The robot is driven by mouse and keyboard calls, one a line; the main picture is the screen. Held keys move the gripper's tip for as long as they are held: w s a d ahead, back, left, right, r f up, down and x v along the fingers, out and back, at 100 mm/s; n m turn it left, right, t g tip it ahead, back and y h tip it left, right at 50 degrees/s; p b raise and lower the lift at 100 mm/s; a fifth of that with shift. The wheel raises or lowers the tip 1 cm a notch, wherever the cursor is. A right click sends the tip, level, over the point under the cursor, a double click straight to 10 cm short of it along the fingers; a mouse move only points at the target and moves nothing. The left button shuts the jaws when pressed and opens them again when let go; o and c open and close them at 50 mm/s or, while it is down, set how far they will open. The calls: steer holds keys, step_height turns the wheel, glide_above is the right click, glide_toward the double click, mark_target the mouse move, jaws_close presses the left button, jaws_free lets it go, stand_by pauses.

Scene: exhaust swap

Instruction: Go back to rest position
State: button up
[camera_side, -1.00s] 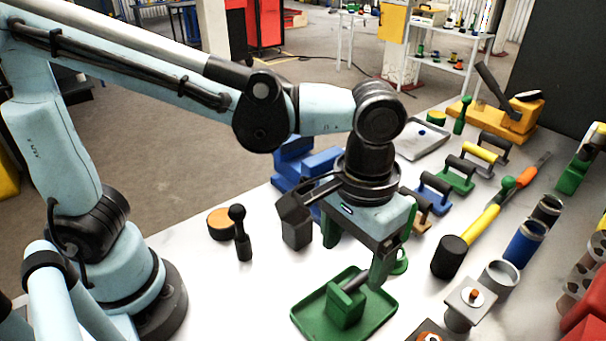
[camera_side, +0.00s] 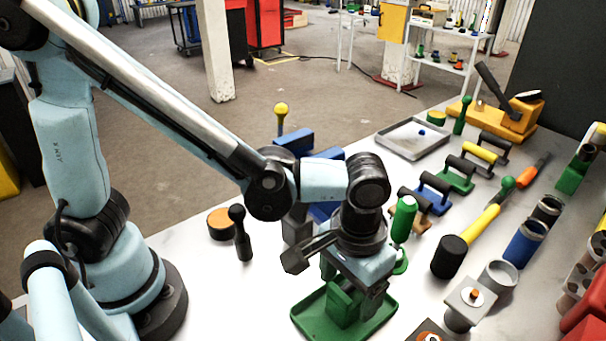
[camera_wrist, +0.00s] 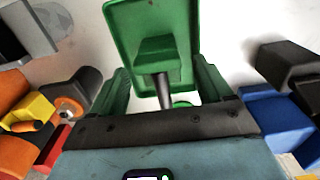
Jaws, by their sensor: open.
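My gripper (camera_side: 350,292) points down, low over a green tray (camera_side: 310,320) on the white table. Its green fingers are apart. In the wrist view, the fingers of my gripper (camera_wrist: 161,88) stand to either side of a dark rod (camera_wrist: 162,92) that sticks out of a green block (camera_wrist: 160,50). The block is on the green tray (camera_wrist: 122,22). I see no grip on the rod or block; exact finger clearance is hard to tell. My gripper hides part of the tray in the side view.
A black-knobbed peg (camera_side: 240,235) and an orange-topped disc (camera_side: 221,223) stand left. Blue blocks (camera_side: 322,170) are behind. A green upright handle (camera_side: 403,220) is close on the right. A mallet (camera_side: 450,257) and cylinders (camera_side: 526,243) lie further right. Open space lies above.

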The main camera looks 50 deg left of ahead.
steer(key=shift+f, duration=2.2)
steer(key=shift+r, duration=0.1)
step_height(320, 180, up, 12)
steer(key=shift+r, duration=0.1)
step_height(320, 180, down, 12)
steer(key=shift+f, duration=0.2)
step_height(320, 180, up, 4)
steer(key=shift+r, duration=0.25)
steer(key=s+d+r, duration=0.4)
steer(key=s+r, duration=0.3)
steer(key=s, duration=0.4)
steer(key=w+a+r+n, duration=0.1)
steer(key=w+a+n, duration=0.2)
steer(key=w, duration=0.4)
steer(key=w+a+r+n, duration=0.1)
steer(key=w+a+n, duration=0.3)
steer(key=w, duration=0.3)
steer(key=shift+w, duration=0.35)
